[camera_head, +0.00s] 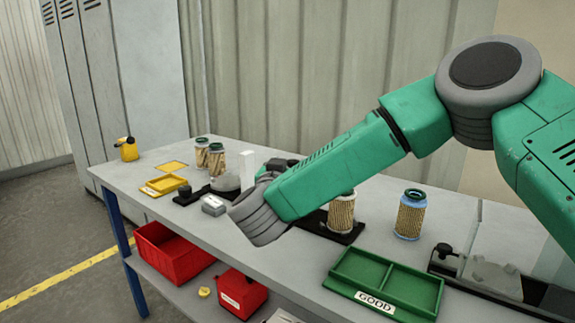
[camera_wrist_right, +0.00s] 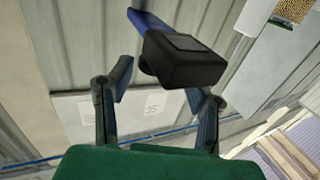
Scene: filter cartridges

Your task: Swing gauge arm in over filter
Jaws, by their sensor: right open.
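A tan pleated filter (camera_head: 341,214) stands upright on a dark base (camera_head: 316,224), partly behind my right forearm. In the right wrist view, a black block on a blue bar (camera_wrist_right: 182,60), which looks like part of the gauge arm, sits between the fingers of my right gripper (camera_wrist_right: 160,86). The fingers are apart, one on each side of the block, with gaps visible. Whether either touches it is unclear. In the head view my right wrist hides most of this area, so the bar's position relative to the filter cannot be told. My left gripper is out of view.
A blue-capped filter (camera_head: 410,215) stands right of my arm. A green GOOD tray (camera_head: 372,272) lies at the front. Red bins (camera_head: 174,253) sit below. A metal fixture (camera_head: 490,276) is at right.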

